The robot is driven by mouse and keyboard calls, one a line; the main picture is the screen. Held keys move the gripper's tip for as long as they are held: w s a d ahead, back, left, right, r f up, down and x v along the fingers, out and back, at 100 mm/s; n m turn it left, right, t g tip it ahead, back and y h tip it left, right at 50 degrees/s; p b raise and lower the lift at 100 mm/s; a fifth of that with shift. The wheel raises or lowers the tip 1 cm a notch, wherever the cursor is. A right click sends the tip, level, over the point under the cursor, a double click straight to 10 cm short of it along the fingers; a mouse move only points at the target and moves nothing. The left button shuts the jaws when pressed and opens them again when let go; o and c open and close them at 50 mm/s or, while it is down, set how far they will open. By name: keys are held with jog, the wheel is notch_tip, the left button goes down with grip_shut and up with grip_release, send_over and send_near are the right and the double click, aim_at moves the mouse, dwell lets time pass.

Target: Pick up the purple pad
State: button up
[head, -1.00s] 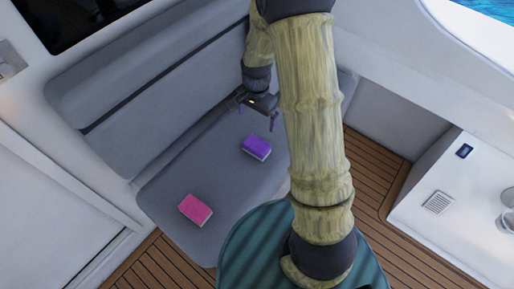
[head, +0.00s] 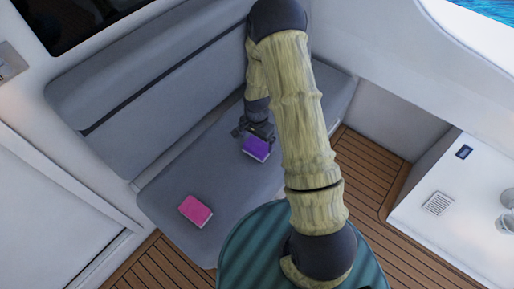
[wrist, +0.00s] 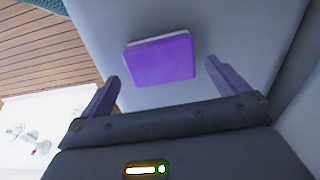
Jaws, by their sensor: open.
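The purple pad (head: 256,148) lies flat on the grey bench seat. In the wrist view the purple pad (wrist: 159,60) shows whole, with a pale layer along its far edge. My gripper (head: 254,134) is over the pad's far edge in the head view, and its fingertips are hard to make out there. In the wrist view my gripper (wrist: 161,70) is open and empty. One finger is to the left of the pad and the other to the right, with a gap on each side. I cannot tell the exact height above the seat.
A pink pad (head: 196,211) lies nearer on the same bench seat (head: 172,192). The bench backrest (head: 150,85) rises behind. A white counter (head: 470,200) stands at the right beyond the wooden floor (head: 372,170). The seat between the two pads is clear.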

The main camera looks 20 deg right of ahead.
aim_at(257, 145)
jog(key=shift+f, duration=0.1)
jog(key=shift+f+p, duration=0.3)
jog(key=shift+f, duration=2.2)
jog(key=c, duration=0.8)
jog(key=shift+r, duration=0.1)
notch_tip(257, 145, up, 10)
jog(key=shift+f, duration=0.1)
